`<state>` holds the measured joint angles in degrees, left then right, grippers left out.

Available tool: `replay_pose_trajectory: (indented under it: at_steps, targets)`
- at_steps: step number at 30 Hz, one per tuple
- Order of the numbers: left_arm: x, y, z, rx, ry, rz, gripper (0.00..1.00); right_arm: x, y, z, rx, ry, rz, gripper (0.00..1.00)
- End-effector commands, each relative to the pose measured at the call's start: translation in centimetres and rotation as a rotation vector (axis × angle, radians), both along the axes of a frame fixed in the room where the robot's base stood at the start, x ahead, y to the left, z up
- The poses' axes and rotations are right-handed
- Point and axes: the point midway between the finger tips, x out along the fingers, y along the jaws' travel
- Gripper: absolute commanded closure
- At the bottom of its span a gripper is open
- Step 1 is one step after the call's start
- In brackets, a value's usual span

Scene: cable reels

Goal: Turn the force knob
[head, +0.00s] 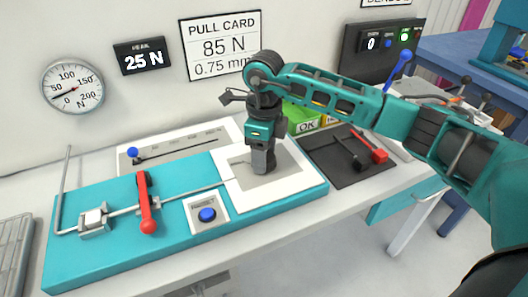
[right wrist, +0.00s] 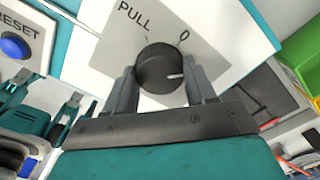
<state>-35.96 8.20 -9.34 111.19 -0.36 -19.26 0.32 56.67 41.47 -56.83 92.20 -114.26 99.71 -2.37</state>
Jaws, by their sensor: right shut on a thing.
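The force knob (right wrist: 160,68) is a dark round knob with a white pointer mark, on a light plate printed "PULL" and "0". In the right wrist view its pointer mark points right, away from the "0". My right gripper (right wrist: 165,80) has one finger on each side of the knob and is shut on it. In the head view the right gripper (head: 262,165) points down at the grey plate (head: 287,164) and hides the knob. A display (head: 144,57) on the wall reads 25 N, and a card (head: 222,46) reads "PULL CARD 85 N 0.75 mm". My left gripper is not in view.
The teal base (head: 105,262) carries a red lever (head: 147,205), a clamp (head: 95,220) and a blue reset button (head: 207,214). A dial gauge (head: 73,88) hangs on the wall. A green bin (head: 301,122) and a dark plate with a red-handled tool (head: 370,149) stand to the right.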

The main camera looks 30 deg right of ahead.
Motion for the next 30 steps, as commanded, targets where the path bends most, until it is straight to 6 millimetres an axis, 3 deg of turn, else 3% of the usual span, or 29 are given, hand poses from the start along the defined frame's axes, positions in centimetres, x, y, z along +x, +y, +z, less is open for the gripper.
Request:
replay_pose_trajectory:
  at_steps: [21, 30]
  targets:
    - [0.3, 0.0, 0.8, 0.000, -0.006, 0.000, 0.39, 0.0, 0.0, 0.1, 0.000, -0.002, -0.670, 0.75]
    - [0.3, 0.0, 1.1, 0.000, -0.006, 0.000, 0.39, 0.1, 0.0, 0.1, 0.000, -0.002, -0.878, 0.75]
